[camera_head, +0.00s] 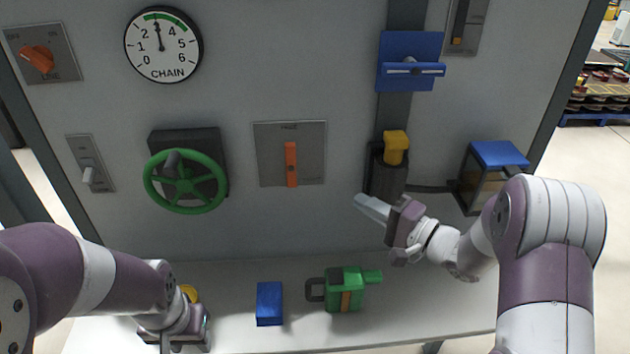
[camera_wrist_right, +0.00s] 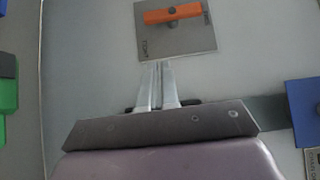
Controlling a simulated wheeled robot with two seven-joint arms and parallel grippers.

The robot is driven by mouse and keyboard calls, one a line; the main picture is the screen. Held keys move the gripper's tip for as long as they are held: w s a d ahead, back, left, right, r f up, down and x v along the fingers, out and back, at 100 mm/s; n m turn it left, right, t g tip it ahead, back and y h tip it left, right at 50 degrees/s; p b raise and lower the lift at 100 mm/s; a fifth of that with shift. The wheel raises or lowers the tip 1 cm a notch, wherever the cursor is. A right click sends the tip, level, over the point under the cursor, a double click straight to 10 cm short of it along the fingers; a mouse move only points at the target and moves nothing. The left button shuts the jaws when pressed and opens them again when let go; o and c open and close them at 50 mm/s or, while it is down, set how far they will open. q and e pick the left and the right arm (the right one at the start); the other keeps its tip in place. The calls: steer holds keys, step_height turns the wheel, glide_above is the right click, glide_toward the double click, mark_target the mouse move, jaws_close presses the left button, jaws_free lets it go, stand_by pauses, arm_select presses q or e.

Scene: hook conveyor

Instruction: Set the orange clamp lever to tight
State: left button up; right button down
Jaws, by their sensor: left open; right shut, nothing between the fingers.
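The orange clamp lever (camera_head: 291,163) stands vertical on a square grey plate (camera_head: 310,140) in the middle of the panel. Small lettering at the plate's top is too small to read surely. In the right wrist view the lever (camera_wrist_right: 172,15) lies across the plate (camera_wrist_right: 185,42), beyond my fingertips. My right gripper (camera_head: 362,203) is shut and empty, to the right of and below the lever, apart from it. It shows in the right wrist view (camera_wrist_right: 162,70). My left gripper (camera_head: 178,342) is open, low at the left by the shelf, its fingers partly hidden.
A green handwheel (camera_head: 186,182) is left of the plate. A black post with a yellow top (camera_head: 396,143) and a blue-topped box (camera_head: 498,152) are at right. A blue block (camera_head: 269,303) and a green tool (camera_head: 345,290) rest on the shelf (camera_head: 235,275). The panel around the lever is clear.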

mark_target(291, 166)
arm_select(q)
steer(key=r+p, duration=0.2)
steer(key=p, duration=0.1)
steer(key=shift+w+d+r, duration=0.3)
steer(key=shift+d+r, duration=0.05)
steer(key=shift+r, duration=0.05)
arm_select(e)
steer(key=s+a+x, duration=0.1)
steer(key=x, duration=1.1)
steer(key=shift+w+a+f, duration=0.15)
steer(key=shift+a+f, duration=0.15)
steer(key=shift+a, duration=0.1)
